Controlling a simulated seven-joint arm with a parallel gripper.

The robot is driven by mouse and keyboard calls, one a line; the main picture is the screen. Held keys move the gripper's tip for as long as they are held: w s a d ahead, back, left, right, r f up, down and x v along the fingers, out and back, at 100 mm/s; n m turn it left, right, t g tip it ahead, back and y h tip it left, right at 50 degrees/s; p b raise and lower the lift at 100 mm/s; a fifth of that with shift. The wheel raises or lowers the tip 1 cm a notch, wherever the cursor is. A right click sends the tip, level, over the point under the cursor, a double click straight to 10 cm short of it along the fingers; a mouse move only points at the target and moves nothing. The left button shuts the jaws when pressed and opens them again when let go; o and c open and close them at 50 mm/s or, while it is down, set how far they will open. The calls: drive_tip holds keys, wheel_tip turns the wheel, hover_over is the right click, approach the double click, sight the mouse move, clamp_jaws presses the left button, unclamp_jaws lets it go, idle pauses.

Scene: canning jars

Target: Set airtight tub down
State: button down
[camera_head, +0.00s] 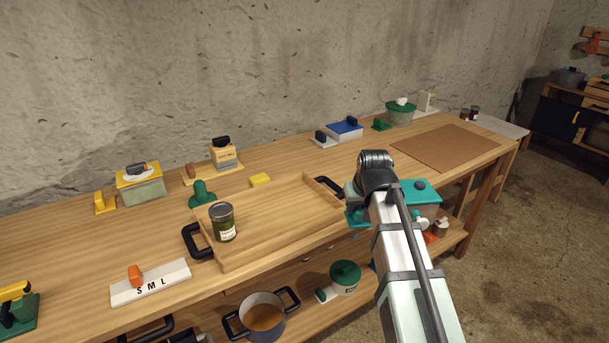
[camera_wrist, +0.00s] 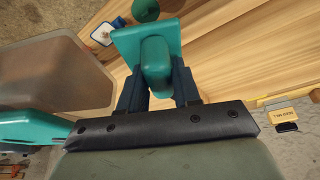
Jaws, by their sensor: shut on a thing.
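The airtight tub (camera_head: 424,208) has a clear greyish body and a teal lid with a dark knob. In the head view it is partly behind my arm, near the bench's front edge, right of the wooden tray. In the wrist view its translucent body (camera_wrist: 65,80) fills the left side. My gripper (camera_wrist: 157,75) is shut on a teal grip with a flat plate, which appears to belong to the tub. In the head view the fingers are mostly hidden behind my wrist. I cannot tell whether the tub's underside touches anything.
The wooden tray (camera_head: 280,248) holds a dark jar (camera_head: 222,222). A brown mat (camera_head: 445,148) lies clear at the bench's right. A blue-topped box (camera_head: 345,128) and a green-lidded pot (camera_head: 400,113) stand along the back. A green-lidded pot (camera_head: 345,275) sits on the lower shelf.

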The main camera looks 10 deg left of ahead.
drive_tip(key=s+a+r+n, duration=0.2)
drive_tip(key=a, duration=1)
drive_tip(key=s+a+r+n+g+y, duration=0.1)
drive_tip(key=s+a+r+n, duration=0.1)
drive_tip(key=a, duration=1.1)
drive_tip(key=s+a+r+n+y, duration=0.1)
drive_tip(key=s+a+r+n, duration=0.1)
drive_tip(key=a, duration=1.1)
drive_tip(key=shift+s+a+r+n+g, duration=0.1)
drive_tip(key=shift+s+r+n+g, duration=0.15)
drive_tip(key=shift+s, duration=0.3)
drive_tip(key=shift+s+r+n+g, duration=0.15)
drive_tip(key=shift+s+r, duration=0.2)
drive_tip(key=shift+s, duration=0.15)
drive_tip(key=s+a+f+n+g, duration=0.1)
drive_tip(key=s+a+n, duration=0.1)
drive_tip(key=s+a, duration=0.75)
drive_tip(key=s+a+f+n+g+y, duration=0.1)
drive_tip(key=s+a+n, duration=0.35)
drive_tip(key=a, duration=0.75)
drive_tip(key=s+a+f+n+g, duration=0.1)
drive_tip(key=s+a, duration=0.8)
drive_tip(key=a, duration=0.1)
drive_tip(key=shift+w+f, duration=0.2)
drive_tip(key=shift+f, duration=4.95)
drive_tip(key=c, duration=0.8)
unclamp_jaws()
drive_tip(key=v, duration=1.2)
drive_tip(key=shift+s+r, duration=0.1)
drive_tip(key=shift+s, duration=0.1)
